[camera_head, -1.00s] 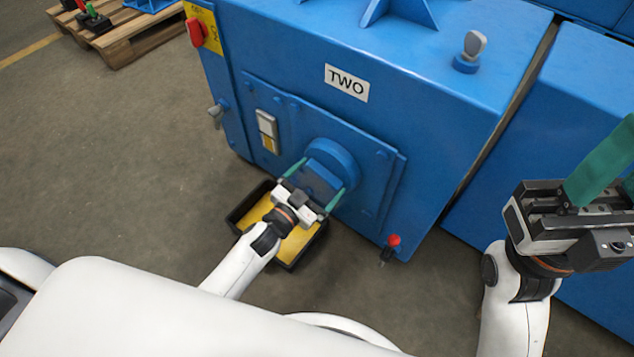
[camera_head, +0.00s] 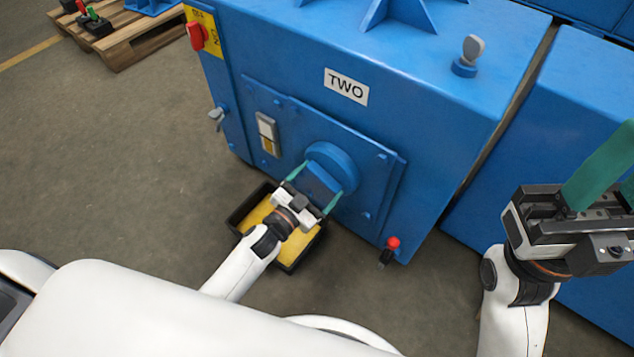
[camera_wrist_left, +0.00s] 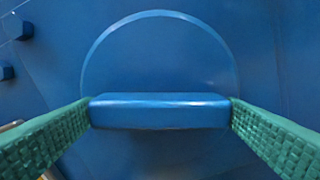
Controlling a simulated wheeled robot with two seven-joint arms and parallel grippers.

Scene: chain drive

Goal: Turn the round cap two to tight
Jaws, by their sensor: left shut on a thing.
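The blue round cap (camera_head: 333,162) sits on the front panel of the blue machine below the "TWO" label (camera_head: 346,87). In the left wrist view the cap's disc (camera_wrist_left: 160,50) shows with a raised bar (camera_wrist_left: 160,111) across it. My left gripper (camera_head: 311,192) is shut on this bar, with a green finger at each end of it. The bar lies level in the left wrist view. My right gripper (camera_head: 600,190) is held up at the right, away from the machine's front; its green finger runs out of the frame and its opening is unclear.
A black tray with a yellow inside (camera_head: 294,251) lies on the floor below the cap. A red-topped valve (camera_head: 392,243) and a grey lever (camera_head: 217,114) stick out of the machine. A grey-headed knob (camera_head: 470,55) stands on top. A wooden pallet (camera_head: 125,38) lies far left.

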